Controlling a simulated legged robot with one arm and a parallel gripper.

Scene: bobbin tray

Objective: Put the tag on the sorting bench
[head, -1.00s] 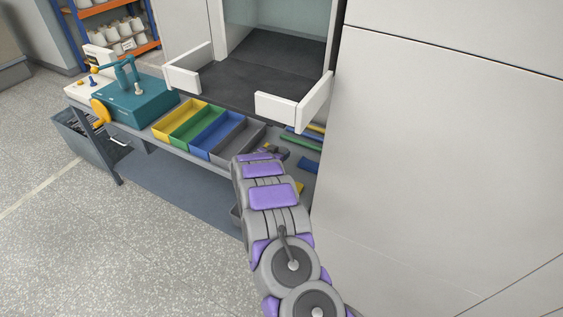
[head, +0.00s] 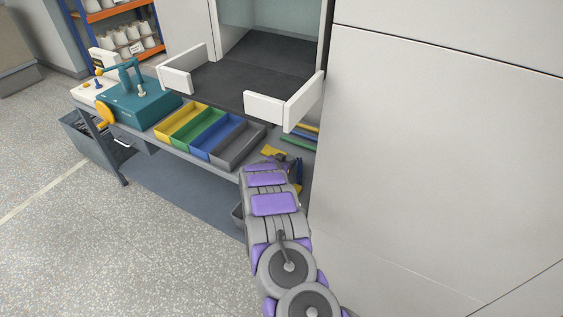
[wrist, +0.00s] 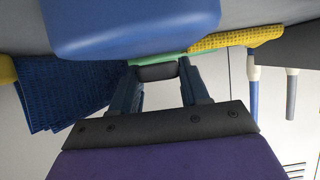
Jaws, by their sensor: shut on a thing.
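In the wrist view my gripper (wrist: 158,82) is shut on a small dark piece (wrist: 156,73), seen end-on between the fingertips. I take it for the tag, but its face and any marking are hidden. A thin green strip shows just past the fingertips; I cannot tell whether it belongs to the held piece. In the head view my gripper (head: 284,160) is a small dark shape over the right part of the grey sorting bench (head: 184,153), largely hidden by my arm. I cannot tell whether the held piece touches the bench.
Yellow (head: 273,152) and blue (head: 298,172) pieces lie near my gripper. The grey bin (head: 243,148) ends a row with blue, green and yellow bins. A tall white panel (head: 440,170) stands close on the right.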

